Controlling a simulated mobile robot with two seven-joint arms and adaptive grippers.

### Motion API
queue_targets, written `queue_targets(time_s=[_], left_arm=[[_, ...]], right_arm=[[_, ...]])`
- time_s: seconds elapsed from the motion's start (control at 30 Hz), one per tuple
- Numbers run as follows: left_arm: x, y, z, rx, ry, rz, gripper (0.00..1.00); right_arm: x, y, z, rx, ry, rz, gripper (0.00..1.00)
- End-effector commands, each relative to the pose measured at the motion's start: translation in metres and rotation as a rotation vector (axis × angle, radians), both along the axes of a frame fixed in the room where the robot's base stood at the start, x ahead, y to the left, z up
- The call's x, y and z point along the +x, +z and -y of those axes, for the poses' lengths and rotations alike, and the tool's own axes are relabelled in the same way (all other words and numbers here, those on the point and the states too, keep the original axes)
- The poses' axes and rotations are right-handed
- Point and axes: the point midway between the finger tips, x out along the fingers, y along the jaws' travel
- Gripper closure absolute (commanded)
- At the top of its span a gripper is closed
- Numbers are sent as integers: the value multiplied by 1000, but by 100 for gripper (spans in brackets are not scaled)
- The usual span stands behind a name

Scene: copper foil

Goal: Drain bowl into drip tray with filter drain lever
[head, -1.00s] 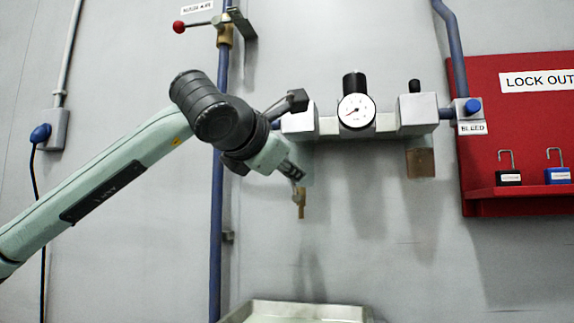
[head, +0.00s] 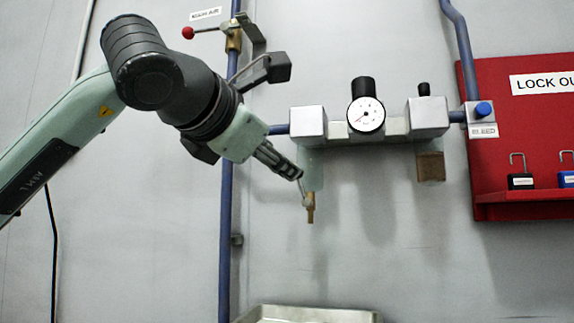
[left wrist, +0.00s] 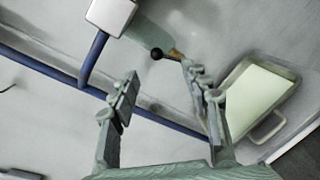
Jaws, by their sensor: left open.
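The filter bowl (head: 315,168) is a clear cup under the left block of the air unit. A brass drain (head: 310,215) hangs below it. In the left wrist view the drain lever's black knob (left wrist: 157,53) shows beside the brass drain (left wrist: 175,54). My left gripper (head: 300,185) is left of the bowl in the head view and partly overlaps the drain. In the left wrist view its fingers (left wrist: 160,77) are spread and empty, with the knob beyond their tips. The metal drip tray (head: 310,312) is below, and also shows in the wrist view (left wrist: 280,122). My right gripper is not in view.
A pressure gauge (head: 366,115), the right block (head: 428,117) and a brown filter (head: 431,167) are right of the bowl. A blue vertical pipe (head: 226,230) is to the left, with a red-knobbed valve (head: 188,32) above. A red lockout board (head: 520,95) is at right.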

Motion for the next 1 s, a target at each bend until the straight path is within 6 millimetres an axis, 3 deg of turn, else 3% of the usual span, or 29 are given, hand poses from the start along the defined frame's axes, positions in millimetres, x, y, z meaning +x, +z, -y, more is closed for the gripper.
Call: queue_targets(time_s=[0.23,0.8,0.9,1.0], left_arm=[[-24,3,-12,-1,1,-1,53],[-25,2,-12,0,-2,-4,53],[-24,-14,-3,2,-39,-40,53],[-26,-53,19,1,-144,-139,53]], right_arm=[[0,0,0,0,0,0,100],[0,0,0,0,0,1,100],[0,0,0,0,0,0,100],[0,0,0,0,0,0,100]])
